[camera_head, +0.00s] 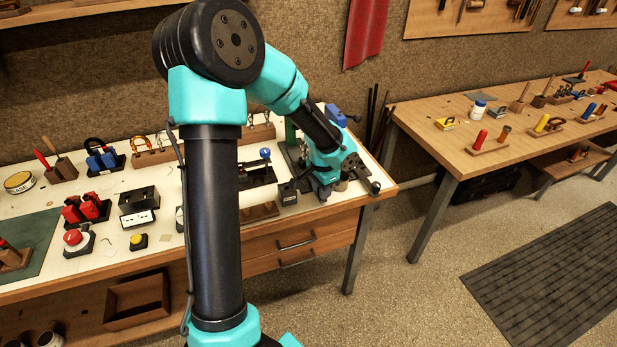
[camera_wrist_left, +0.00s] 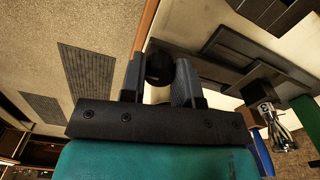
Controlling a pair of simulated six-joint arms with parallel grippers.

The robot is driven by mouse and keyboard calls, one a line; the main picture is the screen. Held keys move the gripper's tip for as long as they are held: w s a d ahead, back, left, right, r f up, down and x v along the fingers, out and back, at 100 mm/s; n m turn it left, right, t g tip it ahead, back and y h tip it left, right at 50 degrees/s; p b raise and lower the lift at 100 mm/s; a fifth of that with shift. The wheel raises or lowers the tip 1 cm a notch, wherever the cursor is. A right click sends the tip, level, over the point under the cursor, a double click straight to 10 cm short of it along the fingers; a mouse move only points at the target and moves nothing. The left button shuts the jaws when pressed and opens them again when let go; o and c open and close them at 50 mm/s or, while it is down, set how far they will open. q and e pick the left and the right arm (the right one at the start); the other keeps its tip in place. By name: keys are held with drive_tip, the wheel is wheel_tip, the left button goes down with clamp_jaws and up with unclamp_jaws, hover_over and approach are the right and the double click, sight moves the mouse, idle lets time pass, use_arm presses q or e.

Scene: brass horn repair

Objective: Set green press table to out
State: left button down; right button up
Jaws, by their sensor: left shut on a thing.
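The green press (camera_head: 291,132) stands at the right end of the near workbench, mostly hidden behind my left arm. A green part also shows at the right edge of the left wrist view (camera_wrist_left: 306,108). My left gripper (camera_head: 366,179) is at the bench's right front corner. In the left wrist view, its two fingers (camera_wrist_left: 160,80) are shut on a round black knob (camera_wrist_left: 159,64), one finger on each side. The press table itself is hard to make out, and I cannot tell its position. My right gripper is not in view.
The workbench (camera_head: 110,262) holds a blue-knobbed device (camera_head: 265,155), black boxes (camera_head: 139,197) and a red button (camera_head: 73,238) left of the press. A second bench (camera_head: 455,160) stands to the right across a floor gap. Dark rods lean behind the press.

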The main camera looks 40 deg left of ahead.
use_arm(q)
drive_tip(key=d, duration=0.1)
drive_tip(key=s+d, duration=0.2)
drive_tip(key=shift+d, duration=0.35)
drive_tip(key=c, duration=0.8)
unclamp_jaws()
drive_tip(key=shift+d, duration=0.1)
drive_tip(key=shift+c, duration=0.2)
wheel_tip(320, 180, up, 17)
drive_tip(key=shift+r, duration=0.2)
drive_tip(key=shift+f, duration=0.1)
